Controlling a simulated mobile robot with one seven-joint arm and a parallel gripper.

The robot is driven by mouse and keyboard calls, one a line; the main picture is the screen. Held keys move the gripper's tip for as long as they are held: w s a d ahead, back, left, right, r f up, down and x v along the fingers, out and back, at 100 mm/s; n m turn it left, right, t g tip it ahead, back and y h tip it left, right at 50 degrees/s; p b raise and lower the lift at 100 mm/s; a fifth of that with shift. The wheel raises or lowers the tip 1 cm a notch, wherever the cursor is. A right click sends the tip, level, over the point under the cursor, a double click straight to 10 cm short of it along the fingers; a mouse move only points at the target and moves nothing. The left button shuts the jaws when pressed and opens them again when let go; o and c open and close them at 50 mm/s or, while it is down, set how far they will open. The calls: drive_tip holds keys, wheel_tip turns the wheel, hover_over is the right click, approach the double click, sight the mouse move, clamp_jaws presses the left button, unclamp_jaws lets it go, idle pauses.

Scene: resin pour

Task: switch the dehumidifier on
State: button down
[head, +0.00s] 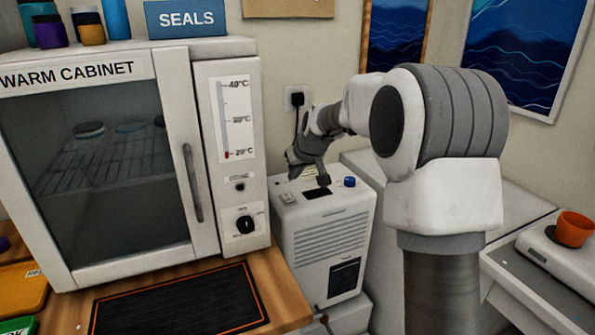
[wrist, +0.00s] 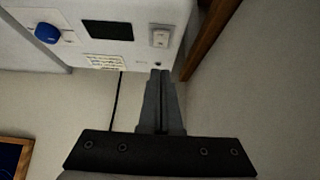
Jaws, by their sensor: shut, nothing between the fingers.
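The dehumidifier (head: 325,248) is a white box with a vent grille, standing right of the warm cabinet. Its top panel carries a dark display (head: 317,193), a blue knob (head: 350,182) and a pale rocker switch (head: 288,198). The wrist view shows the same rocker switch (wrist: 160,37), the display (wrist: 107,30) and the knob (wrist: 47,33). I cannot tell the switch's position. My gripper (wrist: 160,73) is shut and empty, its fingertips pointing towards the switch but appearing short of it. In the head view my gripper (head: 294,173) is over the panel's back left part.
The warm cabinet (head: 207,150) stands close on the left, on a wooden bench with a dark mat (head: 175,300). A black plug (head: 297,99) sits in the wall socket behind. On the right, an orange cup (head: 574,229) stands on a white device (head: 555,262).

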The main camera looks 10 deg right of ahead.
hover_over(290, 199)
drive_tip(key=s, duration=0.1)
wheel_tip(290, 199, down, 4)
drive_tip(key=shift+f+b, duration=0.25)
drive_tip(key=shift+b, duration=0.05)
drive_tip(key=shift+s+d+f, duration=0.1)
drive_tip(key=shift+s+f, duration=0.15)
drive_tip(key=shift+f, duration=0.75)
drive_tip(key=shift+f+b, duration=0.3)
drive_tip(key=shift+f, duration=0.2)
drive_tip(key=shift+f, duration=0.1)
drive_tip(key=f+b, duration=0.1)
drive_tip(key=b, duration=0.2)
drive_tip(key=shift+s+t, duration=0.15)
drive_tip(key=shift+t, duration=0.15)
drive_tip(key=shift+r, duration=0.35)
drive_tip(key=shift+r+p, duration=0.35)
drive_tip(key=shift+r, duration=0.4)
